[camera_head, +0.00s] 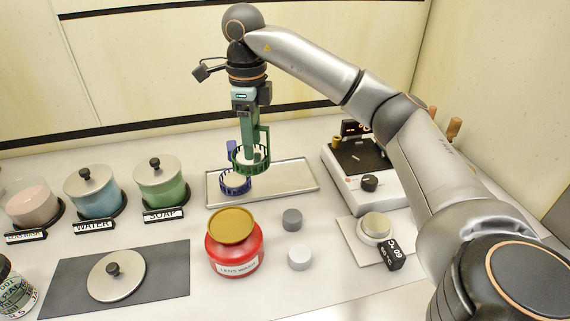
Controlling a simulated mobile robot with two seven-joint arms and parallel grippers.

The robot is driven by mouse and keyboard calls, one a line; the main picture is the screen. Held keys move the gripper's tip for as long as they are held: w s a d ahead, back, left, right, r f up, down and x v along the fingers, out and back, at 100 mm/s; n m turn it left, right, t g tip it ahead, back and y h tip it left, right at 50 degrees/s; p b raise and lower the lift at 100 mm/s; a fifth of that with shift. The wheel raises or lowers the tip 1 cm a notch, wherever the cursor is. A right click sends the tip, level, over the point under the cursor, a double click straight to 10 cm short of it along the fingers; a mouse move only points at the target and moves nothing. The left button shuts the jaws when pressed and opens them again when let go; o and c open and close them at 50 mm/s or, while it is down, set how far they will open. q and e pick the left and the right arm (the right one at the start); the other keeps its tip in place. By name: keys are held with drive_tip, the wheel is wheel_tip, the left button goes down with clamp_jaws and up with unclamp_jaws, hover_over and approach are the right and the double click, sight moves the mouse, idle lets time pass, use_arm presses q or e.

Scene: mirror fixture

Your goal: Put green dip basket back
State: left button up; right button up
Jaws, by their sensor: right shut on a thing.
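My right gripper (248,116) comes down from above and is shut on the upright handle of the green dip basket (250,163). The green basket hangs upright over the left part of the metal tray (290,182), with something pale inside it. A blue dip basket (235,187) stands on the tray just below and left of it, partly hidden behind the green one. I cannot tell whether the two baskets touch. My left gripper is not in view.
Glass jars of pink, blue (95,200) and green liquid (162,192) stand at left. A lid (116,275) lies on a dark mat (65,285). A red jar (235,250) and two small grey cylinders stand in front. A device (362,170) stands right of the tray.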

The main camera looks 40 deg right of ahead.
drive_tip(key=shift+w+d+f+p, duration=0.3)
drive_tip(key=shift+w+d+f, duration=0.1)
drive_tip(key=shift+d+f, duration=1.6)
drive_tip(key=shift+w+d+f+p, duration=0.3)
drive_tip(key=shift+w+d+f, duration=0.15)
drive_tip(key=shift+d+f, duration=1.55)
drive_tip(key=shift+w+d+f+p, duration=0.3)
drive_tip(key=shift+w+d+f, duration=0.1)
drive_tip(key=shift+d+f, duration=1.6)
drive_tip(key=shift+a+f, duration=0.1)
drive_tip(key=o, duration=1.4)
drive_tip(key=shift+f, duration=0.1)
wheel_tip(320, 180, up, 12)
drive_tip(key=shift+r, duration=0.15)
